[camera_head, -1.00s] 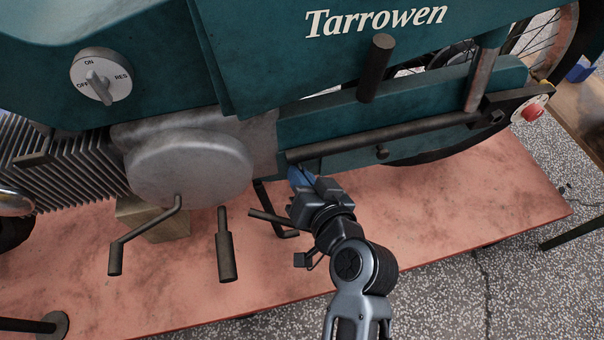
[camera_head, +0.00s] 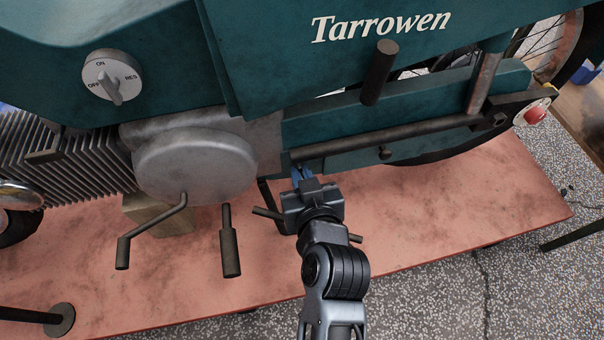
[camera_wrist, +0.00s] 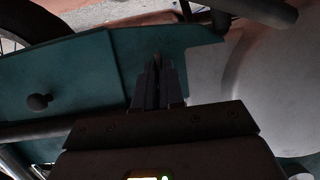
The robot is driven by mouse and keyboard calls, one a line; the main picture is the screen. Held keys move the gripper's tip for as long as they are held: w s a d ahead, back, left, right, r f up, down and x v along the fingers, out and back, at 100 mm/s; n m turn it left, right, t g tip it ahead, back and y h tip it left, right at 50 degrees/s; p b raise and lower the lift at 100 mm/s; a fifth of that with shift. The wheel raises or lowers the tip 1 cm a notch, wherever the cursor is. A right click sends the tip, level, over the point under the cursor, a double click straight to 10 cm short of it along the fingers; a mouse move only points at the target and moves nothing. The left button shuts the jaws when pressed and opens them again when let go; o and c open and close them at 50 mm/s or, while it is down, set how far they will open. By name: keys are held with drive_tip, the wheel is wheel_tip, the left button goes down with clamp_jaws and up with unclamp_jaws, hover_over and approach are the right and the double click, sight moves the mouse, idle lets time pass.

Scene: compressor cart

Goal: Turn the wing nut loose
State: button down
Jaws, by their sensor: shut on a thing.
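My gripper (camera_head: 303,172) reaches up from below to the lower edge of the teal machine side, just right of the round grey cover and under the long dark bar. Its bluish fingers are close together there. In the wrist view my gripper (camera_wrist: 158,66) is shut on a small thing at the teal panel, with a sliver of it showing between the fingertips. I take this to be the wing nut; the fingers hide nearly all of it, so its shape and angle cannot be told.
The round grey cover (camera_head: 195,166) and a cranked lever (camera_head: 150,229) are to the left. A dark pedal (camera_head: 230,241) hangs nearby. The long dark bar (camera_head: 390,136) runs close above my gripper. A rotary switch (camera_head: 112,77) and red button (camera_head: 535,114) are farther off. The reddish platform (camera_head: 430,215) is mostly clear.

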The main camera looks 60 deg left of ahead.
drive_tip(key=shift+f, duration=0.1)
drive_tip(key=c, duration=1.2)
unclamp_jaws()
drive_tip(key=shift+c, duration=0.2)
drive_tip(key=p+v, duration=0.1)
drive_tip(key=v, duration=0.6)
drive_tip(key=shift+s+d+p, duration=0.1)
drive_tip(key=shift+d+p, duration=0.2)
drive_tip(key=shift+p, duration=0.1)
